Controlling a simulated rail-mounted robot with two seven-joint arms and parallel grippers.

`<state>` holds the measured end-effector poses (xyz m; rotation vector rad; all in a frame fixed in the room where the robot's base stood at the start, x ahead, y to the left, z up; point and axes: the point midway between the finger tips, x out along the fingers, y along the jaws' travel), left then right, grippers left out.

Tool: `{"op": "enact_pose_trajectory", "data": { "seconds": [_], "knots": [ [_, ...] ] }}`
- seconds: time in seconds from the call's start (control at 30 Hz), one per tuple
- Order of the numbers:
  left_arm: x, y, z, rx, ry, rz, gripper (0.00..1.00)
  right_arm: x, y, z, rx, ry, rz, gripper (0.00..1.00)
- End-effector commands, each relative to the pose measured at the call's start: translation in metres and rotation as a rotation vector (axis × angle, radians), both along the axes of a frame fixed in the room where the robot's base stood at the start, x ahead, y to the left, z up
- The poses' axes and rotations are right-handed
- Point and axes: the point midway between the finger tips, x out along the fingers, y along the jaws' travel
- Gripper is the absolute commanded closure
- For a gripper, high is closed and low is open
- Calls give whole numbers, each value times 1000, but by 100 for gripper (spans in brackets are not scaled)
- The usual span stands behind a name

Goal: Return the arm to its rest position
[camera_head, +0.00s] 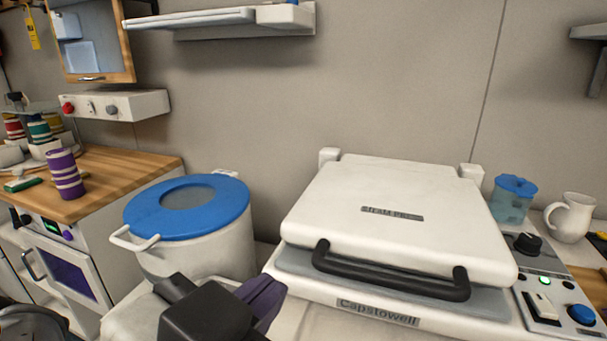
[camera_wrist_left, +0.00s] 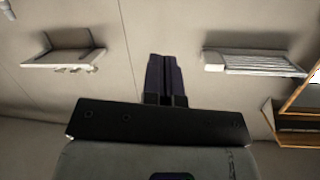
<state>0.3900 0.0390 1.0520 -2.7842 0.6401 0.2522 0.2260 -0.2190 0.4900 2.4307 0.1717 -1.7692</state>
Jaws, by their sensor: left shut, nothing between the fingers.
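My left gripper (camera_head: 262,298) shows at the bottom of the head view, with dark purple fingers. It is in front of the white pot with the blue lid and left of the steam press. In the left wrist view its fingers (camera_wrist_left: 164,78) are together and empty, with only grey wall and shelves behind them. My right gripper is not in view.
A white steam press (camera_head: 400,215) with a black handle (camera_head: 390,275) fills the right. A white pot (camera_head: 200,259) with a blue lid (camera_head: 187,206) stands left of it. A control panel (camera_head: 550,290) is far right. A shelf (camera_head: 225,20) hangs above. The wall between is clear.

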Motion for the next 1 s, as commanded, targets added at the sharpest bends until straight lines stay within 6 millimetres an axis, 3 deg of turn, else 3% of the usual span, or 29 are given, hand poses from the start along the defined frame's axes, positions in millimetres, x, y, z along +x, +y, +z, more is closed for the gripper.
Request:
{"op": "enact_pose_trajectory", "data": {
  "seconds": [0.27,0.43,0.5,0.63,0.77,0.87,1.0],
  "knots": [
    [-3,1,47,260,-407,-62,100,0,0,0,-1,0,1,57],
    [-18,18,98,304,-671,-9,100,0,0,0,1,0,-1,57],
    [-15,31,105,296,-732,28,100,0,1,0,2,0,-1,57],
    [-1,48,99,269,-742,77,100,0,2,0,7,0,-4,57],
    [19,65,80,233,-702,120,100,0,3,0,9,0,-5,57],
    [39,79,54,196,-637,157,100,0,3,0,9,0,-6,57],
    [68,103,0,130,-499,216,100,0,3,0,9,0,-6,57]
  ]
}}
